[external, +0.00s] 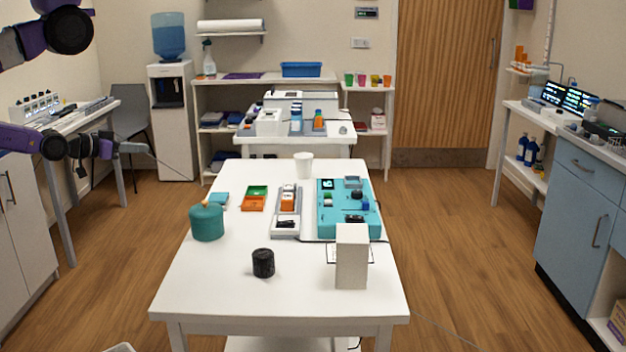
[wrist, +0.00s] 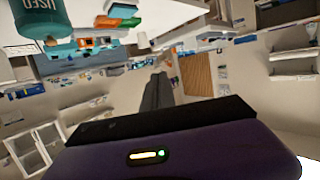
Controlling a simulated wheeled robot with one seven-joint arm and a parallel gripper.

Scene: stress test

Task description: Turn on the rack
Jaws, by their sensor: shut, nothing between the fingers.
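My arm comes in from the left of the external view, and my gripper (external: 138,147) is well left of the main table, in the air. In the wrist view its dark fingers (wrist: 157,93) are together and hold nothing. No thing is clearly marked as the rack. A teal panel (external: 328,225) with a small screen and several controls lies on the right of the table. A white unit with a row of dark knobs (external: 37,106) stands on the left bench. Whether either is the rack, or switched on, I cannot tell.
The white table (external: 215,285) bears a teal jar (external: 206,222), a black cylinder (external: 263,263), a white block (external: 351,258), a grey tray (external: 285,233) and a white cup (external: 303,165). The left bench (external: 85,117) is behind my arm. Floor beside the table is clear.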

